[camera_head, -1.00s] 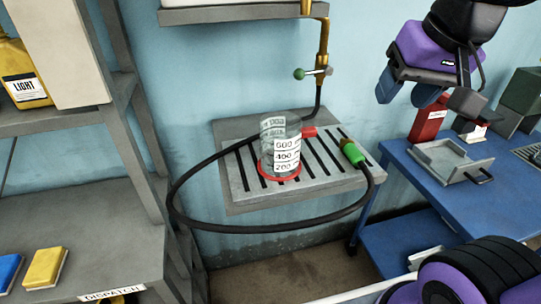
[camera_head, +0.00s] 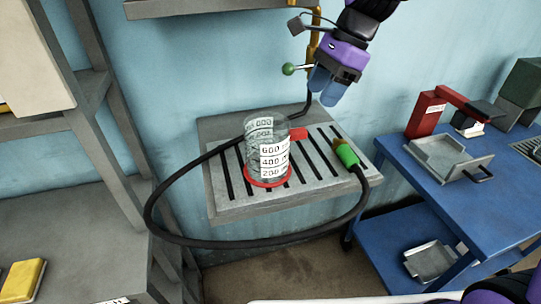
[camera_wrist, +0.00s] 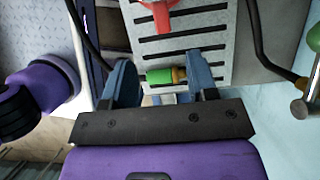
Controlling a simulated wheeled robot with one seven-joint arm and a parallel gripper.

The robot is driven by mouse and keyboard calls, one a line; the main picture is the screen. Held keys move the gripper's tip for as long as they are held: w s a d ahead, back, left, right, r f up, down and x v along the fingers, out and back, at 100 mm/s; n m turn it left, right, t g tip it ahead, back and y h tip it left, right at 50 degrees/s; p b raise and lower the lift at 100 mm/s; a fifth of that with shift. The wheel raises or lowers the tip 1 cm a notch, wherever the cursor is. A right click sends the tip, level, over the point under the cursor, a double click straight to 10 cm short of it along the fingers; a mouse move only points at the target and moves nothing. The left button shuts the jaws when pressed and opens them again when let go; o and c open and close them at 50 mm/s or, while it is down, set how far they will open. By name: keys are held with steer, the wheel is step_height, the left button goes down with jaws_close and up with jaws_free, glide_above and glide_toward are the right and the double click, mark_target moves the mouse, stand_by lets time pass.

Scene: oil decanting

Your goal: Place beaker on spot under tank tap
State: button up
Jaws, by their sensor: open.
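A clear beaker (camera_head: 267,148) with white measure labels stands upright on the slatted grey drain stand. A red ring-shaped spot (camera_head: 268,183) shows around its base. In the wrist view a red ring with a tab (camera_wrist: 165,12) shows at the top edge; the beaker cannot be made out there. The tank tap (camera_head: 292,68) has a green-knobbed lever and sits above and behind the stand. My gripper (camera_head: 326,95) is above the stand, right of the beaker and apart from it. It also shows in the wrist view (camera_wrist: 165,85), with its blue fingers spread and nothing held.
A black hose (camera_head: 160,215) loops around the stand's front to a green and brass nozzle (camera_head: 345,152) on its right. A blue table (camera_head: 440,195) with a metal tray (camera_head: 447,160) stands right. Grey shelves (camera_head: 60,130) stand left.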

mark_target(300, 130)
steer(key=x, duration=1)
steer(key=shift+w+a+f, duration=0.1)
steer(key=shift+a+f, duration=0.15)
jaws_close()
